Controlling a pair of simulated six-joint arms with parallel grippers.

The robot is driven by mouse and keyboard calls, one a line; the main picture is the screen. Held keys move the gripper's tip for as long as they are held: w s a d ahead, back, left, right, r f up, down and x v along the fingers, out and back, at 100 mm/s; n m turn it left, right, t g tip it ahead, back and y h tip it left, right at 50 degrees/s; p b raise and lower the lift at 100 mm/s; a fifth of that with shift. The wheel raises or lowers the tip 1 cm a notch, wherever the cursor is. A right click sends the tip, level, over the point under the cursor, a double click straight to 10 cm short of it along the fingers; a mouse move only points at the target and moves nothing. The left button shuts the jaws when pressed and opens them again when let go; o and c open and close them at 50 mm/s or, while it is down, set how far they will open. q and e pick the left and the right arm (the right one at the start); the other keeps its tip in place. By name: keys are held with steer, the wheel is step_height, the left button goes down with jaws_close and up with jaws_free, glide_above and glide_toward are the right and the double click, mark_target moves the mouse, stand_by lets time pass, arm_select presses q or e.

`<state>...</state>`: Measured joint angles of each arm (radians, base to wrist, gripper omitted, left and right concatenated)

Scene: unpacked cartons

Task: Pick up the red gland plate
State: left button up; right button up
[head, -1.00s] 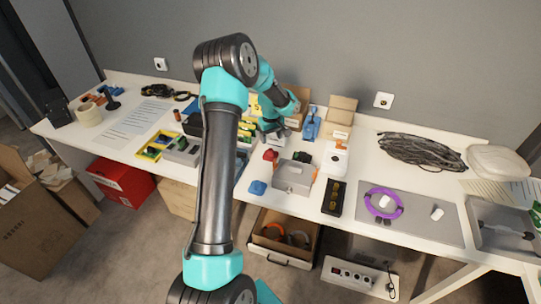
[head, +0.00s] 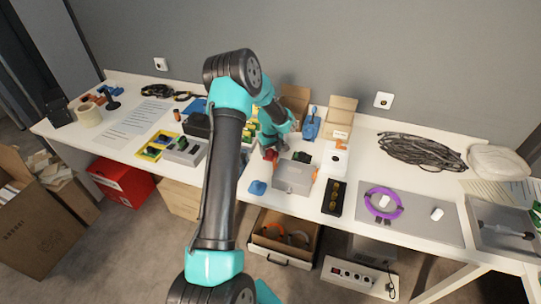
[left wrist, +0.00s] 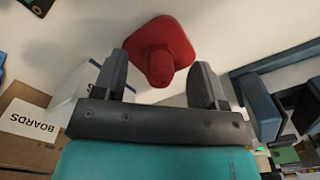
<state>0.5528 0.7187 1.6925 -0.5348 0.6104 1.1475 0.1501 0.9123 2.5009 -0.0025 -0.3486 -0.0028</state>
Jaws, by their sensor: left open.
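The red gland plate (left wrist: 165,45) lies on the white table top, with a rounded boss on its middle. In the left wrist view it is just beyond and between the fingertips of my open left gripper (left wrist: 158,75), with the boss reaching toward the gap. In the head view the red gland plate (head: 271,155) shows just below my left gripper (head: 277,146), left of a grey box, partly hidden by the gripper. I cannot tell whether the fingers touch it. My right gripper is not in view.
The grey enclosure box (head: 293,175) stands close to the right of the plate. A blue piece (head: 257,187) lies in front near the table edge. A carton marked BOARDS (left wrist: 30,128) shows in the left wrist view. A black tray (head: 334,198) is farther right.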

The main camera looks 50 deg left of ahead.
mark_target(271, 149)
arm_select(q)
steer(key=shift+f, duration=0.45)
steer(key=c, duration=1.1)
step_height(271, 149, up, 10)
steer(key=shift+r, duration=0.1)
stand_by(0.3)
steer(key=shift+w, duration=0.1)
stand_by(0.3)
